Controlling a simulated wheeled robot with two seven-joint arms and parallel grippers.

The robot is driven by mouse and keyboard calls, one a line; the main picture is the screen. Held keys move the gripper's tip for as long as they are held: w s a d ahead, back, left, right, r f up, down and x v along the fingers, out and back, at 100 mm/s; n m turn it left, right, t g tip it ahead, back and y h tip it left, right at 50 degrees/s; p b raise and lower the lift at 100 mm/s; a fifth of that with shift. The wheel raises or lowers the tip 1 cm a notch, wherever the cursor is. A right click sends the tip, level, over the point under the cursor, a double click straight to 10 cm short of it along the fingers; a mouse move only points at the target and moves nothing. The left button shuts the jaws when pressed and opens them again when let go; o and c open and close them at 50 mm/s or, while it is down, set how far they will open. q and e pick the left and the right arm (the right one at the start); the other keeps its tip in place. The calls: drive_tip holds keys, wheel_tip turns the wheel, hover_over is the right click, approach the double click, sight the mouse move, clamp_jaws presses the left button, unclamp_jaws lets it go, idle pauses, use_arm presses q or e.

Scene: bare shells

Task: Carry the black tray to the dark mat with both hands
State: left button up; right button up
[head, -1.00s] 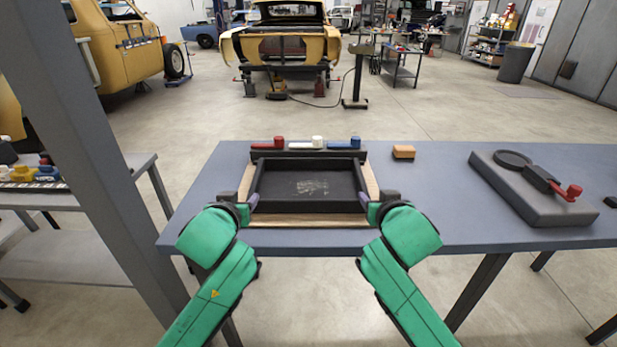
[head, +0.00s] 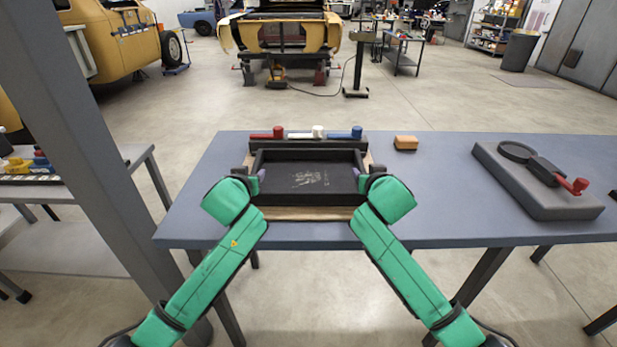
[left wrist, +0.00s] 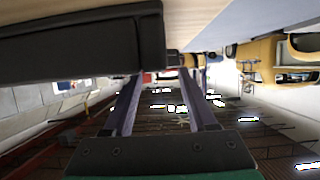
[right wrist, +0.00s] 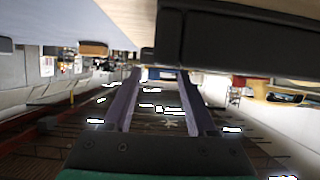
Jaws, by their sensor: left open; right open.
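The black tray (head: 311,198) lies on a wooden board (head: 300,214) on the blue-grey table, with a pale marking on its floor. My left gripper (head: 258,178) is open at the tray's left side. My right gripper (head: 361,177) is open at its right side. In the left wrist view the tray's dark wall (left wrist: 80,45) is close above the parted fingers (left wrist: 168,75). In the right wrist view the tray's wall (right wrist: 245,38) is just as close to the fingers (right wrist: 160,72). I cannot make out a dark mat.
A dark rack with red, white and blue handled items (head: 318,132) stands behind the tray. An orange-brown block (head: 405,143) sits right of it. A grey slab (head: 540,195) with a black ring and red knob lies further right. Table between is clear. A grey post (head: 95,150) stands left.

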sight(254, 171)
use_arm(q)
drive_tip(key=x, duration=0.5)
drive_tip(key=shift+w+f, duration=0.15)
drive_tip(key=shift+w, duration=0.2)
use_arm(e)
drive_tip(key=x, duration=0.5)
drive_tip(key=shift+w+f, duration=0.15)
drive_tip(key=shift+w, duration=0.2)
use_arm(q)
drive_tip(key=shift+c, duration=0.3)
use_arm(e)
drive_tip(key=shift+c, duration=0.3)
use_arm(q)
clamp_jaws()
use_arm(e)
clamp_jaws()
